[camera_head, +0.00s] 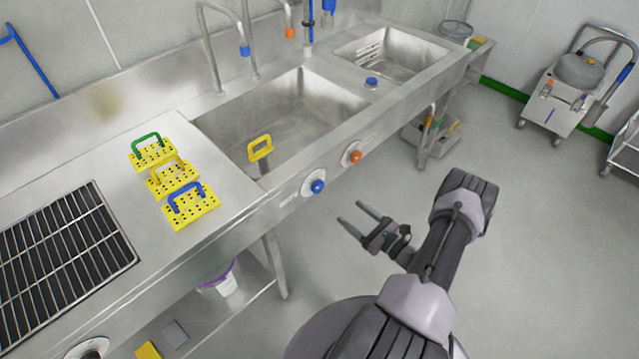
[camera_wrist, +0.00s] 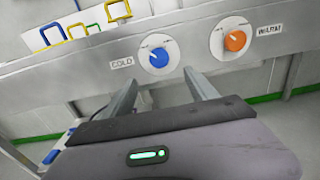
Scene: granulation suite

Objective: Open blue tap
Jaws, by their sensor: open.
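The blue tap knob (camera_head: 318,186) sits on a round white dial on the front face of the steel sink unit (camera_head: 225,248). In the wrist view the blue knob (camera_wrist: 159,57) is beside a label reading COLD. An orange knob (camera_head: 355,157) sits to its right on the same face; it also shows in the wrist view (camera_wrist: 235,40). My gripper (camera_head: 350,222) is open and empty, in front of the panel and apart from the knobs. In the wrist view its fingers (camera_wrist: 155,85) point toward the panel, with the blue knob between and beyond the tips.
Yellow perforated blocks with green, yellow and blue handles (camera_head: 172,179) stand on the counter left of the basin (camera_head: 270,120). A cart (camera_head: 562,100) stands far right. The floor before the sink is clear.

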